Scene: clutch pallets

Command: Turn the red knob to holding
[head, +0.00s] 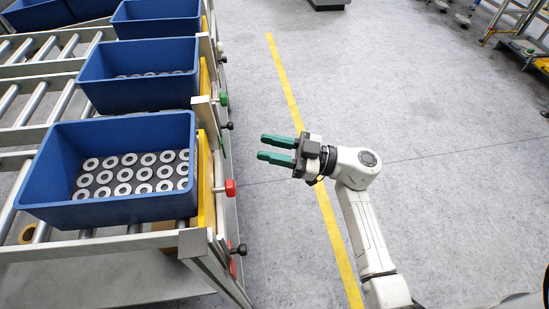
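The red knob (231,188) sticks out to the right from the side of the roller rack, beside the nearest blue crate and its yellow plate. The knob's marking and exact setting are too small to read. My gripper (264,148) is open and empty, with two green fingers pointing left. In the picture it is above and to the right of the red knob, clearly apart from it, over the grey floor.
The roller rack (28,138) carries several blue crates; the nearest crate (110,213) holds white rings. A green knob (224,99) and black knobs (238,249) also jut from the rack's side. The floor (420,120) around the yellow line is clear.

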